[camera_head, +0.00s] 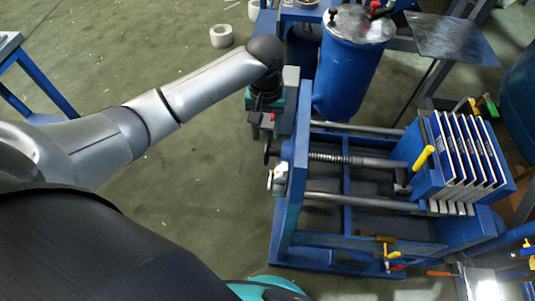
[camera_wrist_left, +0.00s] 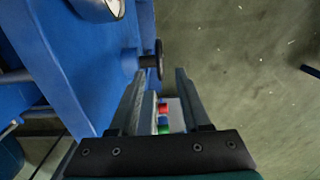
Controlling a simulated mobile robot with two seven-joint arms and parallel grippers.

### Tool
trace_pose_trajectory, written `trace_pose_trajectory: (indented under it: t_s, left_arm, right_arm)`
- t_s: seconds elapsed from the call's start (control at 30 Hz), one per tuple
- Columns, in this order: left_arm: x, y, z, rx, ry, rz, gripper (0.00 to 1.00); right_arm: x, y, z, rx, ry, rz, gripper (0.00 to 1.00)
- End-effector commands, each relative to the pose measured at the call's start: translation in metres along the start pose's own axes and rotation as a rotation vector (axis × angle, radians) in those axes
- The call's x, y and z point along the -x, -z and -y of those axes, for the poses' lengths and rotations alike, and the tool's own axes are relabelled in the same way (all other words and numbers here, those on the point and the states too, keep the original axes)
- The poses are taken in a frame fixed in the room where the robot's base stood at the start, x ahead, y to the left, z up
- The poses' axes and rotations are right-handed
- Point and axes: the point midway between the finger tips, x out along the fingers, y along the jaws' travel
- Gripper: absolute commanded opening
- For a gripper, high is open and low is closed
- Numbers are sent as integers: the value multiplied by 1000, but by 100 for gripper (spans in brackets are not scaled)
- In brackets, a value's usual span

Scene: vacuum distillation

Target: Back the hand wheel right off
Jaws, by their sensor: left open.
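The hand wheel (camera_head: 267,151) is small and dark and stands on the left face of the blue press frame, in line with the threaded screw. In the left wrist view the wheel (camera_wrist_left: 159,60) is seen edge-on, on a short stub from the blue plate, just beyond the gap between my fingertips. My left gripper (camera_head: 262,133) points down beside the frame, on the far side of the wheel. In the left wrist view the gripper (camera_wrist_left: 160,74) is open, with nothing between its fingers. Contact with the wheel cannot be told. My right gripper is in neither view.
The blue press frame (camera_head: 285,215) carries rods and a stack of plates (camera_head: 462,155) at right. A grey box with coloured buttons (camera_wrist_left: 165,115) lies behind my fingers. A blue tank (camera_head: 350,65) stands beyond. The floor left of the frame is clear.

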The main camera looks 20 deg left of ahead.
Motion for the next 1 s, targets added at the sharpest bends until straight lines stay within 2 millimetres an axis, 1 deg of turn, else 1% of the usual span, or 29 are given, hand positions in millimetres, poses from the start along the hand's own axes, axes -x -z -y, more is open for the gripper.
trace_pose_trajectory:
  t_s: [0.03, 0.2, 0.4, 0.5, 0.6, 0.7, 0.87, 1.0]
  left_arm:
    - [-15, -1, 0, 0, 1, 3, 48]
    - [-53, 0, 0, -1, 1, 2, 48]
    - [-95, 0, 0, 0, 0, 1, 48]
    - [-110, 0, 0, -1, 0, 0, 48]
    - [-120, 0, 0, -2, 0, 0, 48]
    - [-126, 0, 0, -2, -1, -2, 48]
    - [-128, 0, 0, -2, -1, -2, 48]
    - [-128, 0, 0, -2, -1, -2, 48]
  right_arm:
    - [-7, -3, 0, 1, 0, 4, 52]
    - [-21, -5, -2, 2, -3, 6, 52]
    - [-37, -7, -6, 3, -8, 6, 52]
    - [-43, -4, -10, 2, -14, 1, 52]
    - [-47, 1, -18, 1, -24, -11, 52]
    - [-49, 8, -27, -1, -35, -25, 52]
    - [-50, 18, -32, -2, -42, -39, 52]
    - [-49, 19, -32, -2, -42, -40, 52]
